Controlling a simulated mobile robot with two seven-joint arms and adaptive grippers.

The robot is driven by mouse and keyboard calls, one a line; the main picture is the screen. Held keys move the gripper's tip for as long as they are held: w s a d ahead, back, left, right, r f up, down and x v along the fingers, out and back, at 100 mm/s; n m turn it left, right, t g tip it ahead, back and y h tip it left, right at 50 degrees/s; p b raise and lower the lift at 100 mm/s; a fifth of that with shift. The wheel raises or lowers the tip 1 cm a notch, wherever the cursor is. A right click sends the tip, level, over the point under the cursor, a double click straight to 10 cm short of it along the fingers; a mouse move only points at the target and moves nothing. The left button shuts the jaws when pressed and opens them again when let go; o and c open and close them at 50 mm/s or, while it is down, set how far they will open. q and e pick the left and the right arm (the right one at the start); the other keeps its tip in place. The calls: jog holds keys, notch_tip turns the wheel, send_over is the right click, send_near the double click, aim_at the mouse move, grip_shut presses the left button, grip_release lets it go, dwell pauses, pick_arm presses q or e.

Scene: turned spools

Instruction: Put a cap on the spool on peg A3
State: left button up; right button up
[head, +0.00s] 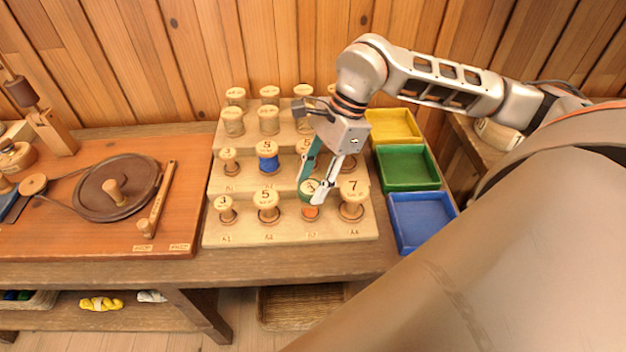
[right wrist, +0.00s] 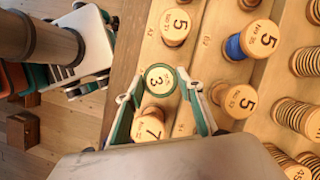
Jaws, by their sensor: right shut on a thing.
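The spool on peg A3 (head: 310,212) shows a strip of orange in the front row of the stepped rack. Right above it is a green cap (head: 306,186), its round top marked 3; it also shows in the right wrist view (right wrist: 160,77). My right gripper (head: 309,191) is shut on the cap, with a fingertip at each side. The fingers hide part of the spool, and I cannot tell whether the cap touches it. What looks like my left gripper (right wrist: 95,60) shows at the left of the right wrist view; its jaw state is unclear.
The rack (head: 340,233) holds several other spools. Close by are the A2 spool (head: 266,205) and the A4 spool (head: 352,200), marked 7. Yellow (head: 393,126), green (head: 408,165) and blue (head: 422,222) bins stand to the right. A winding board (head: 70,215) is at left.

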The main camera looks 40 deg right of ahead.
dwell(0.6)
jog(key=shift+r, duration=0.25)
jog(key=shift+r+p, duration=0.35)
jog(key=shift+r, duration=0.15)
dwell(0.9)
jog(key=o, duration=0.5)
jog(key=shift+o, duration=0.2)
